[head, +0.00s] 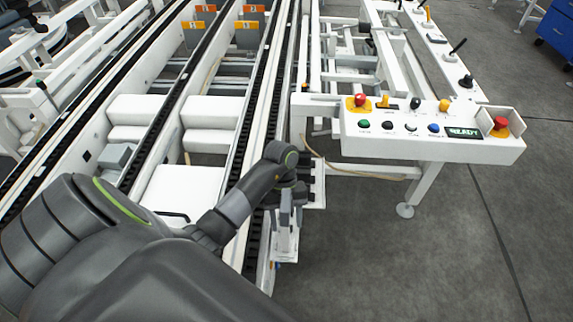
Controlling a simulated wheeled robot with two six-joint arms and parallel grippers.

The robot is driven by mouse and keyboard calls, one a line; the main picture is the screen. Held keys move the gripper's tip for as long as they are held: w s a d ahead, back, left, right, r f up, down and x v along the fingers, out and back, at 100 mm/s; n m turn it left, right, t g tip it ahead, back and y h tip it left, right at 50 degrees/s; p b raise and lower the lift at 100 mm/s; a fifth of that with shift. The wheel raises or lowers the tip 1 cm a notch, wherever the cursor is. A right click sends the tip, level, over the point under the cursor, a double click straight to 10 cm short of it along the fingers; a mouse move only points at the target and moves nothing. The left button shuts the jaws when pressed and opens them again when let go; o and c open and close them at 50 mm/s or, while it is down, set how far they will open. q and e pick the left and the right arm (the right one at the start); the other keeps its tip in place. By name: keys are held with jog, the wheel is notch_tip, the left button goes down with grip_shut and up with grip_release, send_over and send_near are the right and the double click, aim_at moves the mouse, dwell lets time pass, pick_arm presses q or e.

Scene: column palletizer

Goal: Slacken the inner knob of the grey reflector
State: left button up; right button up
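My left arm comes in from the lower left and reaches to the outer side of the conveyor's right rail. Its wrist ends beside a small grey-white upright bracket (287,232) on the rail's outer side. I cannot tell whether this bracket is the grey reflector. The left gripper's fingertips cannot be made out there, nor whether they touch anything. Small dark parts (313,182) sit just right of the wrist; I cannot tell whether they are knobs. The inner knob cannot be made out. My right gripper is not in view.
A white control panel (430,148) with coloured buttons and a display reading READY stands to the right on a white leg (424,184). Conveyor rails with dark chains (265,100) run away at the left. Grey floor (400,265) at the lower right is clear.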

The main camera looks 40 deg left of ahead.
pick_arm(q)
jog(key=shift+f, duration=0.2)
jog(key=c, duration=1)
